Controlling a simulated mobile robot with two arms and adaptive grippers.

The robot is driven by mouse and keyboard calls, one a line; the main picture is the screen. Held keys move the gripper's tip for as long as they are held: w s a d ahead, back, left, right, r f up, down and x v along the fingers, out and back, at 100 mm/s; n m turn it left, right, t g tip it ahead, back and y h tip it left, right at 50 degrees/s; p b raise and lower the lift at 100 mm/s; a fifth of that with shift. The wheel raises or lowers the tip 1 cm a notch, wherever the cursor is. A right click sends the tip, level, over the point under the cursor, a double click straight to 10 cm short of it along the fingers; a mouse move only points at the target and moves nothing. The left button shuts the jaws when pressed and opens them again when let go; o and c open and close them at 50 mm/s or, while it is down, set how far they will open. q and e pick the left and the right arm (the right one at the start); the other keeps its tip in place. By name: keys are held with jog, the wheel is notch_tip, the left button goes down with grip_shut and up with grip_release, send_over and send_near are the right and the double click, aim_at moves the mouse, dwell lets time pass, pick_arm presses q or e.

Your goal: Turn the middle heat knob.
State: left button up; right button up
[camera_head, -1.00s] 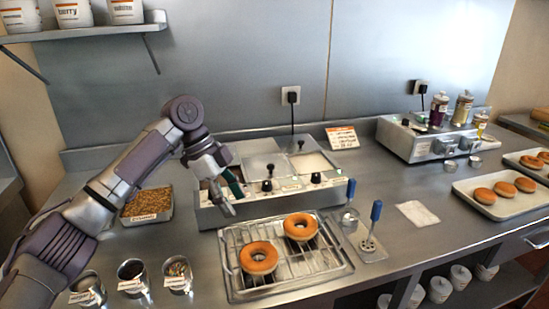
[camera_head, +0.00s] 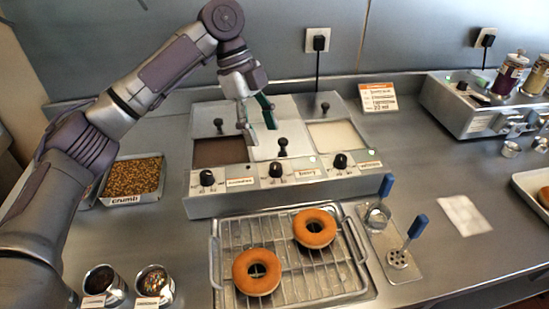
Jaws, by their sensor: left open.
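The glaze warmer (camera_head: 230,200) is a grey box with three wells and a sloped front. Its middle heat knob (camera_head: 276,170) is black and sits on the front panel beside a small label. Similar black knobs sit to the left (camera_head: 207,178) and right (camera_head: 340,161). My left gripper (camera_head: 259,122) is open and empty, pointing down above the lids, behind and slightly left of the middle knob. It appears apart from the knob. A black lid handle (camera_head: 283,146) stands between the gripper and the right well. My right gripper is not in view.
A wire rack (camera_head: 222,235) with two donuts (camera_head: 257,272) stands in front of the warmer. A crumb tray (camera_head: 135,198) is at left. Blue-handled tools (camera_head: 417,226) stand at right. A second machine (camera_head: 470,115) is at back right.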

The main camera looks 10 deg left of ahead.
aim_at(275, 165)
pick_arm(q)
jog(key=x, duration=0.7)
jog(key=shift+w+d+f+p, duration=0.1)
jog(key=shift+d+f+p, duration=0.05)
jog(key=shift+f+p, duration=0.2)
jog(key=shift+d+f, duration=0.15)
jog(key=shift+f, duration=0.3)
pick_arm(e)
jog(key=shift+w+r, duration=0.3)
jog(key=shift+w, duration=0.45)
